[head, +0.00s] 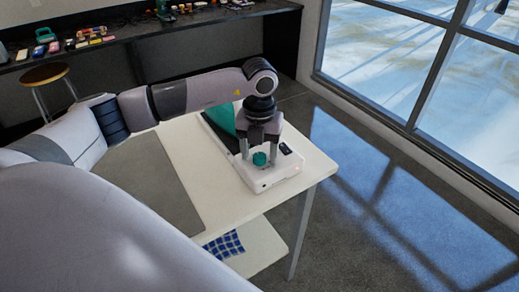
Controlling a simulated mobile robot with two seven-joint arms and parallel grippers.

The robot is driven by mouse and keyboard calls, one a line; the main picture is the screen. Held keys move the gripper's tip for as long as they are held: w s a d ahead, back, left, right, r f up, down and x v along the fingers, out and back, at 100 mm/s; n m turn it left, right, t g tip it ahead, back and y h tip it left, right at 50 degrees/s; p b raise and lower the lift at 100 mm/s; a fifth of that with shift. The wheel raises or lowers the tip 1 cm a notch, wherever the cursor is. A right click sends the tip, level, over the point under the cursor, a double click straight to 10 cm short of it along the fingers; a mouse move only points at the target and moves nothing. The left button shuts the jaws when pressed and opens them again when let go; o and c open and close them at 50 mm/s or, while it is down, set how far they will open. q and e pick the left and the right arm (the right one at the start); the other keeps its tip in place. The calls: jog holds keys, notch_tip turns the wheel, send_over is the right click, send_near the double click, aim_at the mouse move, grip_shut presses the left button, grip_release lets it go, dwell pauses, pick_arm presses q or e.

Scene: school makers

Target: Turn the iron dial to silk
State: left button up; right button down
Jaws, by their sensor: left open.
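The iron dial (260,159) is a small teal knob on the white base of the iron station (262,182), near the front right of the white table. A teal shape, apparently the iron (221,117), shows behind and left of my gripper on the same base. My left gripper (259,157) points down over the dial, open, with one finger on each side of it. I cannot tell whether the fingers touch the knob. Any marks on the dial are too small to read. My right gripper is not in view.
A dark panel with a small red light (286,149) sits right of the dial. A grey mat (150,185) lies on the white table (222,192). A blue checked cloth (224,245) lies on a lower shelf. A stool (44,74) and cluttered dark counter (135,31) stand behind.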

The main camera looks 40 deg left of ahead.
pick_arm(q)
jog(key=c, duration=1)
jog(key=shift+c, duration=0.2)
jog(key=shift+m, duration=0.3)
jog(key=shift+f+m+b, duration=0.1)
jog(key=shift+m+b, duration=0.55)
jog(key=shift+m, duration=0.25)
jog(key=m+b, duration=0.1)
jog(key=m, duration=0.2)
jog(key=shift+m+b, duration=0.3)
jog(key=shift+b, duration=0.05)
jog(key=m+b, duration=0.2)
jog(key=m, duration=0.3)
jog(key=shift+m, duration=0.4)
